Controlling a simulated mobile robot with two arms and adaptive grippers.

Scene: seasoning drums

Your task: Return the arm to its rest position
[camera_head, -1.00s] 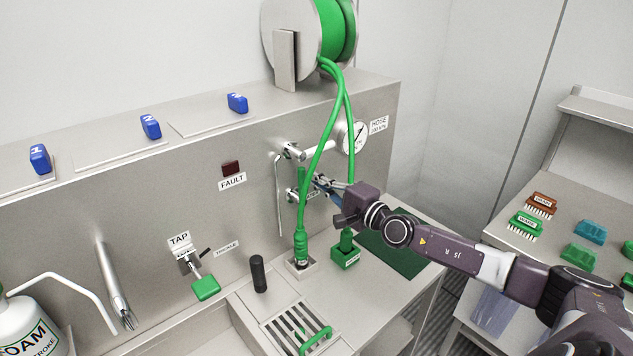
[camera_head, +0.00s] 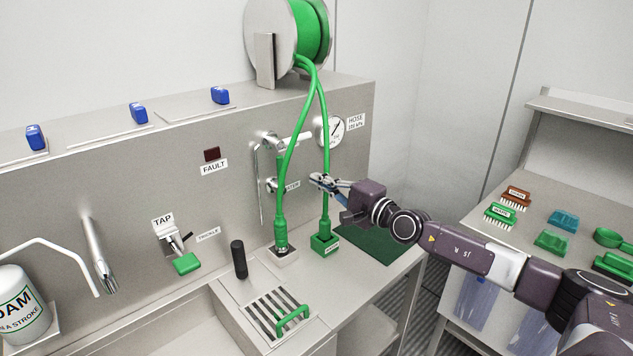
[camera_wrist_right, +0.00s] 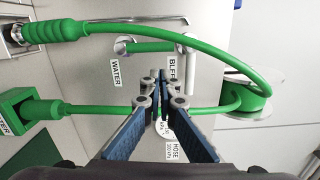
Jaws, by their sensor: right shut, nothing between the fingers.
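My right arm (camera_head: 475,255) comes in from the right in the head view. Its gripper (camera_head: 318,181) is at the steel back panel, by the right-hand run of the green hose (camera_head: 324,150). In the right wrist view the gripper (camera_wrist_right: 161,78) has its fingers together with nothing held between them. The green hose (camera_wrist_right: 100,109) runs behind the fingers there; whether they touch it I cannot tell. My left gripper is not in view.
The hose reel (camera_head: 272,40) stands on top of the panel. A pressure gauge (camera_head: 329,131) and a valve area are close to the gripper. A green block (camera_head: 325,244) sits below. The right shelf holds several brushes (camera_head: 500,214).

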